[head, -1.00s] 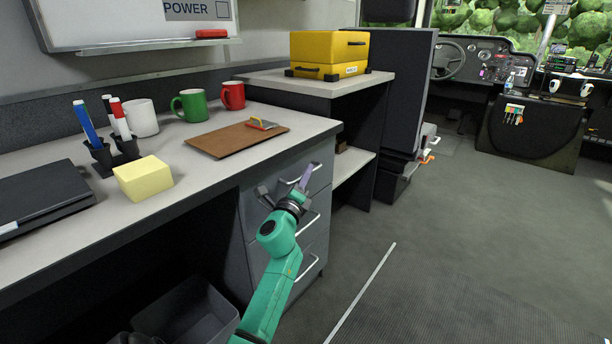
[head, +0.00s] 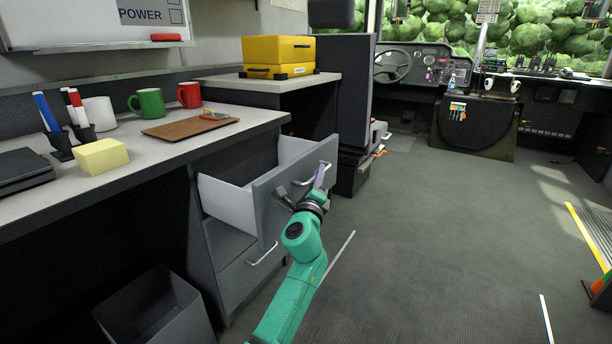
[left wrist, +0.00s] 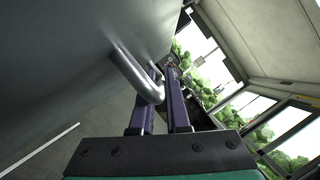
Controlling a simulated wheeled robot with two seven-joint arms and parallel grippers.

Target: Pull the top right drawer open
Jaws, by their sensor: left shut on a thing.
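The top right drawer (head: 226,203) stands pulled well out of the grey cabinet under the desk, and its inside looks empty. Its grey front carries a silver bar handle (head: 312,175). My left gripper (head: 305,187) is at this handle, its green arm coming up from the bottom of the head view. In the left wrist view the purple fingers of the gripper (left wrist: 166,105) are shut on the handle (left wrist: 138,76). My right gripper is in neither view.
A closed drawer with a handle (head: 262,254) is below. A dark bin (head: 158,312) stands on the floor under the desk. The desk top (head: 235,118) holds mugs, pens, a yellow note block (head: 101,156) and a clipboard.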

